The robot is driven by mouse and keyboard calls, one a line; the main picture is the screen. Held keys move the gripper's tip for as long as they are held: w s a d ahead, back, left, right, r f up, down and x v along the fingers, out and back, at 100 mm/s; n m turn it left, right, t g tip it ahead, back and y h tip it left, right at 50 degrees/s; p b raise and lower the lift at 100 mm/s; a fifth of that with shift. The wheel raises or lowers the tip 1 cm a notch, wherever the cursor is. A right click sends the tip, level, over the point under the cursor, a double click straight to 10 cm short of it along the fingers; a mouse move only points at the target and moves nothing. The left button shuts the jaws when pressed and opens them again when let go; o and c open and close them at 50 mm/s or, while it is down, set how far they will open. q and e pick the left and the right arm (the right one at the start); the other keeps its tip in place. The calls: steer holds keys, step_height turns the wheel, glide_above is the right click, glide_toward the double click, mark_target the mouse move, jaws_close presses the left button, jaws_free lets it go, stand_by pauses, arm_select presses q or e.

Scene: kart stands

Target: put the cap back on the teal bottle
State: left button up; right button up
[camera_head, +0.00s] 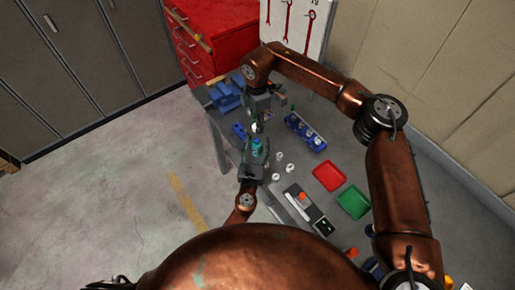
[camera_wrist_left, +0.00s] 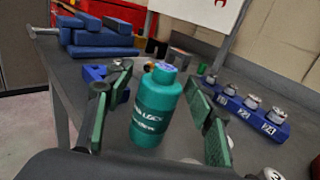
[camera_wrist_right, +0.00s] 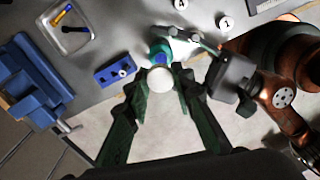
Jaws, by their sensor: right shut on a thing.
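The teal bottle (camera_wrist_left: 157,112) stands upright on the grey bench in the left wrist view, its top bluish and uncapped. It also shows in the head view (camera_head: 257,147). My left gripper (camera_wrist_left: 160,80) has its fingers on either side of the bottle, with visible gaps; it is open. My right gripper (camera_wrist_right: 162,88) is shut on a round white cap (camera_wrist_right: 160,79). In the right wrist view the cap appears just beside the bottle's blue top (camera_wrist_right: 158,54); its height above it is hard to tell. In the head view the cap (camera_head: 256,128) is above the bottle.
A blue rack (camera_head: 305,132) holds several metal weights. A red tray (camera_head: 329,176) and green tray (camera_head: 354,202) lie right. White round pieces (camera_head: 279,156) sit near the bottle.

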arm_select(q)
jaws_close()
stand_by(0.4)
arm_select(e)
glide_above(257, 140)
steer(key=shift+f, duration=2.5)
steer(key=shift+f, duration=0.9)
steer(key=shift+w+f, duration=0.1)
steer(key=shift+f, duration=0.45)
